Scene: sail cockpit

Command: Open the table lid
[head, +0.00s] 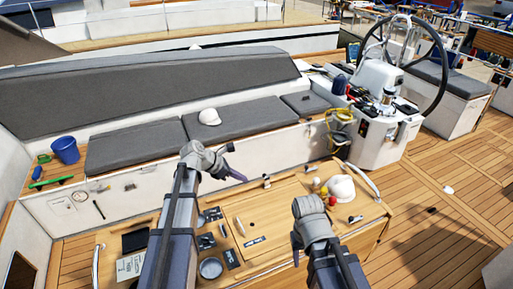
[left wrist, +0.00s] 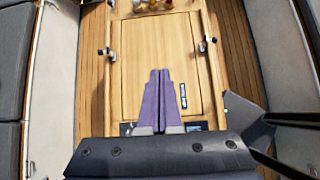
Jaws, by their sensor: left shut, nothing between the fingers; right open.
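The wooden table lid (head: 275,222) lies flat and closed in the table top (head: 373,222), with a dark label near its front edge. It also shows in the left wrist view (left wrist: 128,70), between two metal fittings. My left gripper (head: 240,177) is shut and empty, with purple fingers above the table's far side. In the left wrist view its fingertips (left wrist: 160,73) overlap the lid; I cannot tell whether they touch it. My right gripper (head: 312,208) is over the front right of the table; its wrist hides its fingers.
A white cap (head: 341,188) and small bottles (head: 324,193) stand at the table's right. Instruments and a round dish (head: 210,268) lie at its left. A cushioned bench (head: 240,118) is behind, the steering wheel (head: 437,70) back right. The right deck is mostly clear.

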